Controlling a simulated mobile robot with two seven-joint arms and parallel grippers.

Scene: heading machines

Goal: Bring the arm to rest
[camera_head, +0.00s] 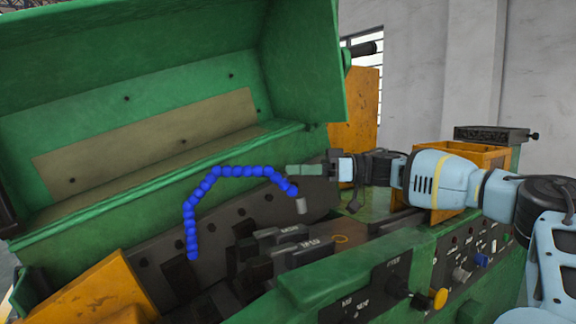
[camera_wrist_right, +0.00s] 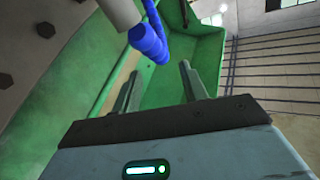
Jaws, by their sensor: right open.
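My right arm (camera_head: 448,180) reaches in from the right in the head view, stretched over the front of the green machine. Its gripper (camera_head: 300,171) points left, close to the end of the blue segmented hose (camera_head: 222,171). In the right wrist view the two fingers of the gripper (camera_wrist_right: 158,88) stand apart with nothing between them. The hose (camera_wrist_right: 148,42) and its grey nozzle (camera_wrist_right: 120,12) are beyond the fingers there. Whether the gripper touches the hose cannot be told from the head view. My left gripper is not in view.
The raised green hood (camera_head: 180,100) stands behind the gripper. Dark tooling blocks (camera_head: 300,250) lie below it. A control panel with a yellow knob (camera_head: 440,298) is at the front, and an orange box (camera_head: 470,152) stands behind the arm.

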